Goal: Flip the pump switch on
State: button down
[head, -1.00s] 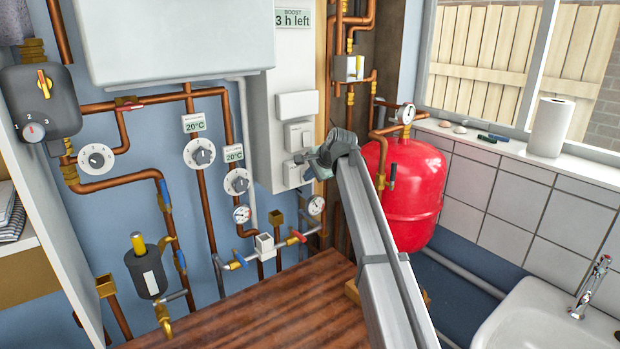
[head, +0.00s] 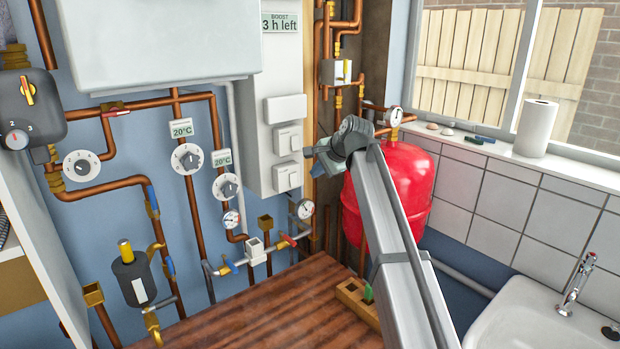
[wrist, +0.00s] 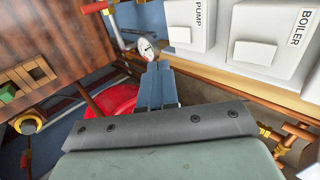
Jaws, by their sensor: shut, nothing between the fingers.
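The pump switch (wrist: 188,24) is a white plate labelled PUMP with a pale rocker, at the top of the wrist view. In the head view it is the lower of two switches (head: 287,178) on the white wall panel. I cannot tell its rocker position. The boiler switch (wrist: 268,48), labelled BOILER, sits beside it and is the upper one in the head view (head: 288,139). My gripper (wrist: 158,70) is shut and empty, its tips below the pump plate in the wrist view. In the head view my gripper (head: 310,151) is just right of the switches; contact is not visible.
A red tank (head: 390,200) stands behind my arm. A round gauge (head: 305,209) and copper pipes lie below and right of the switches. A wooden counter (head: 260,310) spreads below, with a small wooden block holder (head: 355,300) near its right edge.

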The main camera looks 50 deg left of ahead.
aim_at(294, 180)
jog(key=shift+v, duration=1.35)
jog(key=shift+f, duration=0.15)
jog(key=shift+d+f, duration=0.2)
jog(key=shift+f, duration=0.35)
jog(key=a+r+x, duration=0.2)
jog(key=x, duration=1.1)
jog(key=shift+f, duration=0.1)
